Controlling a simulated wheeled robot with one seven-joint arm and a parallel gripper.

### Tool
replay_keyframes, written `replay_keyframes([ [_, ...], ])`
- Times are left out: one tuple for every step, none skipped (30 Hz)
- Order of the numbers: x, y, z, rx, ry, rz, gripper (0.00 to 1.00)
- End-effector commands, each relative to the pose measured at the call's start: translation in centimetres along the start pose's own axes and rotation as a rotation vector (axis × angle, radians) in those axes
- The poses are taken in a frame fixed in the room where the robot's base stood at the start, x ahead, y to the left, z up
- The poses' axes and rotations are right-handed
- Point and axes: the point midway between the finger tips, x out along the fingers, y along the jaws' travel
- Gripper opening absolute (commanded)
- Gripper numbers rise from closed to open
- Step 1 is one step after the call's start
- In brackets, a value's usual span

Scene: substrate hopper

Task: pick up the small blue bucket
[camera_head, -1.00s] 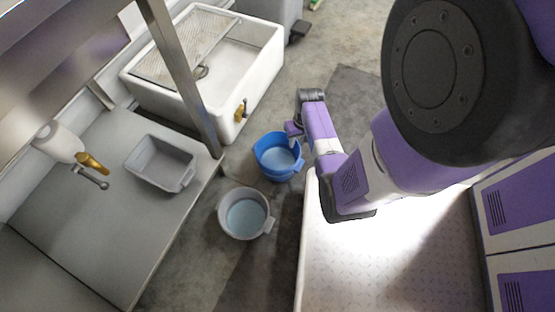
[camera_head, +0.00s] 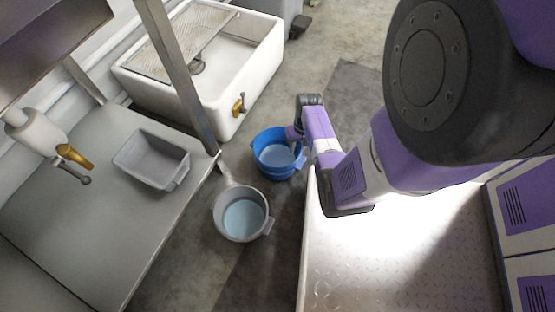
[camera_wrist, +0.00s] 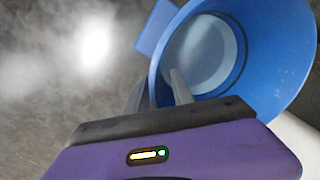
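The small blue bucket (camera_head: 271,160) stands upright on the floor between the sink and my white base. Its inside looks pale at the bottom. My gripper (camera_head: 295,142) is at its upper right rim in the head view. In the wrist view, the bucket (camera_wrist: 265,60) fills the upper right, with a blue tab on its left side. My gripper's two grey fingers (camera_wrist: 160,85) are apart, one outside the bucket wall and one inside it, with the blue wall between them. I cannot tell whether either finger touches the wall.
A grey bucket (camera_head: 218,217) stands on the floor just nearer than the blue one. A white sink (camera_head: 217,115) with a brass tap is behind. A steel table (camera_head: 110,225) with a grey tub (camera_head: 135,168) is at left. Open floor lies beyond the blue bucket.

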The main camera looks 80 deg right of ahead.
Motion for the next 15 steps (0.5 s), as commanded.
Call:
replay_keyframes([
  [0.09,0.0,-0.03,0.0,0.0,0.0,0.29],
  [0.04,-0.01,-0.03,0.0,0.0,0.0,0.29],
  [-0.01,-0.02,-0.03,0.0,0.0,0.0,0.29],
  [-0.02,-0.02,-0.03,0.0,0.0,0.0,0.29],
  [-0.03,-0.02,-0.02,0.0,0.0,0.0,0.29],
  [-0.03,-0.02,-0.03,0.0,0.0,0.0,0.27],
  [-0.03,-0.02,-0.02,0.0,0.0,0.0,0.21],
  [-0.03,-0.02,-0.02,0.0,0.0,0.0,0.15],
  [-0.03,-0.02,-0.02,0.0,0.0,0.0,0.07],
  [-0.03,-0.02,-0.02,0.0,0.0,0.0,0.01],
  [-0.03,-0.02,-0.02,0.0,0.0,0.0,0.0],
  [-0.03,-0.02,-0.02,0.0,0.0,0.0,0.0],
  [-0.03,-0.02,-0.02,0.0,0.0,0.0,0.0],
  [-0.03,-0.02,-0.01,0.0,0.0,0.0,0.0],
  [-0.03,-0.02,-0.01,0.0,0.0,0.0,0.0],
])
